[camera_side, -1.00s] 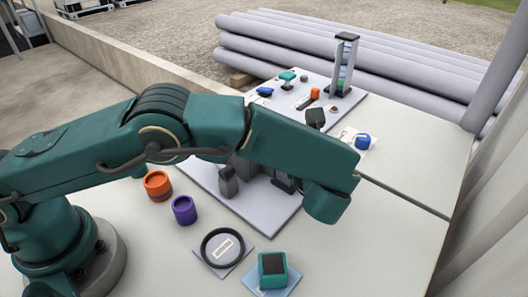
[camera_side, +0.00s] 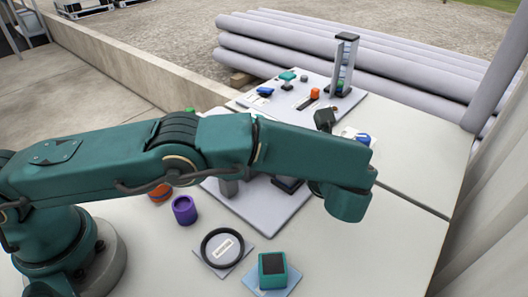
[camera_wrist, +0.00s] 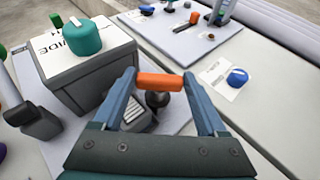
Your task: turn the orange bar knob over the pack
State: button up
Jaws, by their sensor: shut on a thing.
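The orange bar knob (camera_wrist: 160,82) shows in the wrist view, lying crosswise between the two fingers of my gripper (camera_wrist: 162,84). My gripper is shut on the bar, one finger at each end. Under the bar, a dark rounded part (camera_wrist: 157,103) and a pale ribbed patch (camera_wrist: 150,99) show, partly hidden; I cannot tell how they join the bar or which is the pack. In the side view my forearm and wrist cover this spot, so the bar and fingertips are hidden there.
A grey box with a teal knob (camera_wrist: 86,37) stands left of my gripper. A blue knob (camera_wrist: 237,77) sits on a white card to the right. In the side view, a purple cup (camera_side: 184,210), a black ring (camera_side: 222,247) and a teal block (camera_side: 272,270) stand in front.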

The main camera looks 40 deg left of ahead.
jog(key=o, duration=1.3)
jog(key=shift+r, duration=0.1)
jog(key=shift+v, duration=2.55)
